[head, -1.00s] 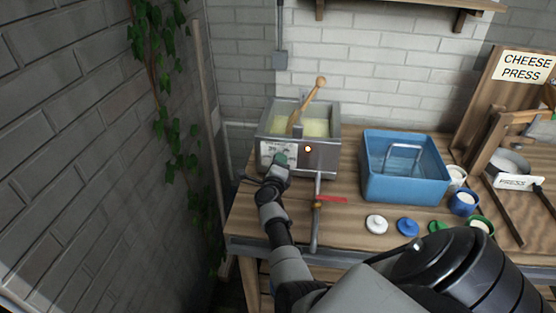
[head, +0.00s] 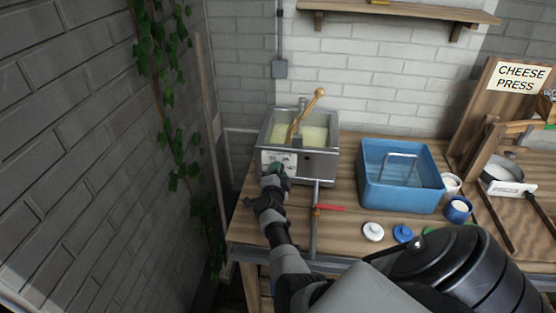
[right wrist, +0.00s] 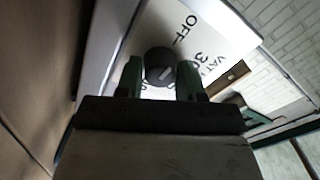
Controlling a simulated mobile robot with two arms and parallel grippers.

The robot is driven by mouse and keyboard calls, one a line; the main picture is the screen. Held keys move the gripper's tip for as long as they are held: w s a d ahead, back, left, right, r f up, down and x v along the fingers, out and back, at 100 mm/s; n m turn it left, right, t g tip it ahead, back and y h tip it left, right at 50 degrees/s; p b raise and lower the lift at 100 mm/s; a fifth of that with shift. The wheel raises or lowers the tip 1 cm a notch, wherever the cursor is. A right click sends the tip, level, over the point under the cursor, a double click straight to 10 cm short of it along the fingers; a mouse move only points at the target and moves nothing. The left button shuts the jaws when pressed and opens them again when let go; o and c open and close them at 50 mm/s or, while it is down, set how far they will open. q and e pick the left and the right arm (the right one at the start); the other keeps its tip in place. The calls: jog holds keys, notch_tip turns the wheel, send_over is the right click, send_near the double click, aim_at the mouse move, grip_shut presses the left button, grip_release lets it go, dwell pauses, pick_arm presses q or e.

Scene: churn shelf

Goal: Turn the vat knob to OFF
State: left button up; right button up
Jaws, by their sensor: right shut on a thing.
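The vat (head: 318,165) is a grey metal box of pale yellow liquid at the back left of the wooden bench, with a white label panel on its front. My right gripper (head: 274,170) is at the left of that panel and covers the knob in the head view. In the right wrist view, the round dark knob (right wrist: 160,66) sits between the green fingertips of my right gripper (right wrist: 159,80), which is shut on it. A short pale mark slants across the knob. The panel (right wrist: 215,35) carries "OFF", "VAT" and a partly hidden "30". My left gripper is not in view.
A wooden paddle (head: 305,115) stands in the vat. A pipe with a red lever (head: 330,208) runs below its front. A blue tub (head: 400,190), small pots, lids and the cheese press (head: 510,180) are to the right. A brick wall is close on the left.

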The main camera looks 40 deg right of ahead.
jog(key=shift+d+r+n, duration=0.1)
jog(key=shift+r+n, duration=0.05)
jog(key=shift+n, duration=0.35)
jog(key=o, duration=0.9)
jog(key=p+v, duration=0.5)
jog(key=v, duration=0.5)
jog(key=shift+p, duration=0.35)
jog(key=shift+s+a, duration=0.2)
jog(key=shift+a, duration=0.1)
